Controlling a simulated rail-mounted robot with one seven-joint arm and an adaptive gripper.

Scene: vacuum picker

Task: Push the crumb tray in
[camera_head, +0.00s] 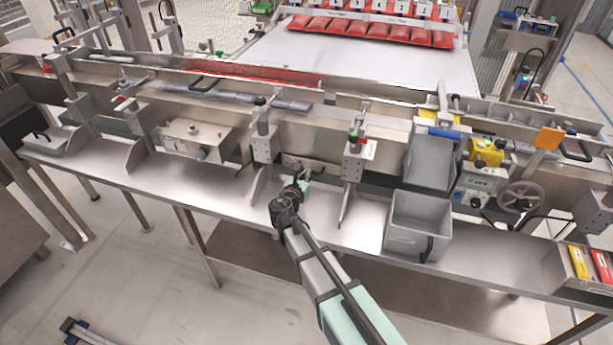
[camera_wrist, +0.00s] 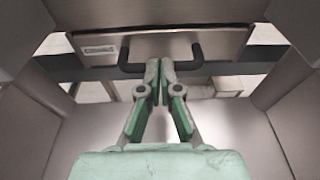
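The crumb tray (camera_wrist: 222,44) is a metal front with a small label at its left and a black U-shaped handle (camera_wrist: 130,66). It fills the upper middle of the wrist view. My gripper (camera_wrist: 160,72) is at the middle of the handle, its two fingertips nearly together and overlapping the bar in the picture. Nothing held shows between the fingers; whether they touch the handle I cannot tell. In the head view my gripper (camera_head: 300,181) is low under the conveyor, between two upright brackets, and the tray there is mostly hidden. How far out the tray stands is unclear.
Metal brackets (camera_head: 352,165) stand on the steel bench on both sides of my gripper. A grey open bin (camera_head: 418,222) is to the right on the bench (camera_head: 130,184). Bench surface to the left of my arm is partly clear.

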